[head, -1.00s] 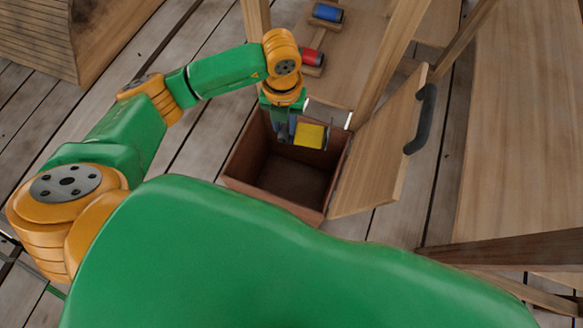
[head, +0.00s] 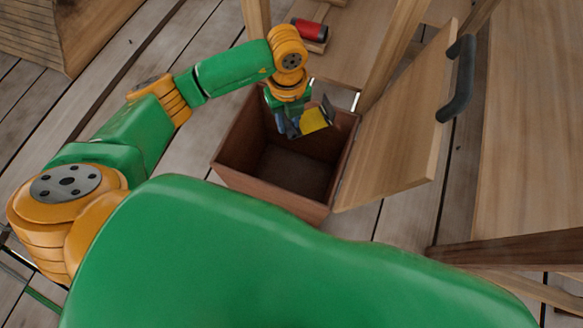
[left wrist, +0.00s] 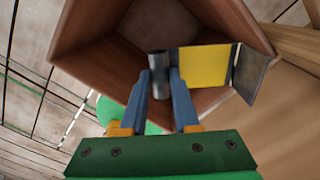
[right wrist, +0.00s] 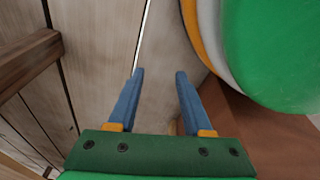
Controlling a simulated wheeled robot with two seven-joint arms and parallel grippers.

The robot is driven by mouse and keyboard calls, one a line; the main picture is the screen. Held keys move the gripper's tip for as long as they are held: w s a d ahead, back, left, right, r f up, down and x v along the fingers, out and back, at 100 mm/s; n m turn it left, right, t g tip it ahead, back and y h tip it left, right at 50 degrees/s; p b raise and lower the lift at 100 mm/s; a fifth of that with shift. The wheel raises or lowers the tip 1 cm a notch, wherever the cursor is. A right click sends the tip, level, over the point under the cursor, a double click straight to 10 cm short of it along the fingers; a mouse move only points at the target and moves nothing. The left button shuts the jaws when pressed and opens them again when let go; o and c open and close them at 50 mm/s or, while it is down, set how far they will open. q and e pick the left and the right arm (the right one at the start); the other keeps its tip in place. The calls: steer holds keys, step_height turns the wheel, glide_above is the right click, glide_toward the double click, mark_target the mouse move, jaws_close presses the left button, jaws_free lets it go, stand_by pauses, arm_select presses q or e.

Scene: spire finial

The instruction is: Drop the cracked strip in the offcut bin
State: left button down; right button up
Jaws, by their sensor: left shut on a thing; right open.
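My left gripper (head: 286,128) is shut on the strip (head: 315,119) and holds it at the mouth of the brown offcut bin (head: 240,140). In the left wrist view the strip (left wrist: 203,66) has a yellow band, a dark line across it and a grey plate end set at an angle. A grey rounded part shows between the left fingertips (left wrist: 160,78). How deep the strip is in the bin is hard to tell. The bin's visible floor looks empty. My right gripper (right wrist: 158,75) is open and empty over the plank floor; it is not seen in the head view.
A wooden panel (head: 405,125) with a dark handle (head: 458,85) stands tilted at the bin's right side. Wooden posts rise behind the bin. A red roll (head: 309,30) sits on a block beyond it. A broad wooden surface (head: 535,130) is at the right.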

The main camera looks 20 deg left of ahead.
arm_select(q)
steer(key=c, duration=0.6)
jaws_free()
steer(key=shift+r, duration=0.25)
step_height(320, 180, up, 7)
steer(key=shift+f+p, duration=0.15)
steer(key=shift+p, duration=0.9)
arm_select(e)
steer(key=shift+s+d+r, duration=0.25)
steer(key=shift+s+d, duration=0.55)
steer(key=shift+s, duration=0.2)
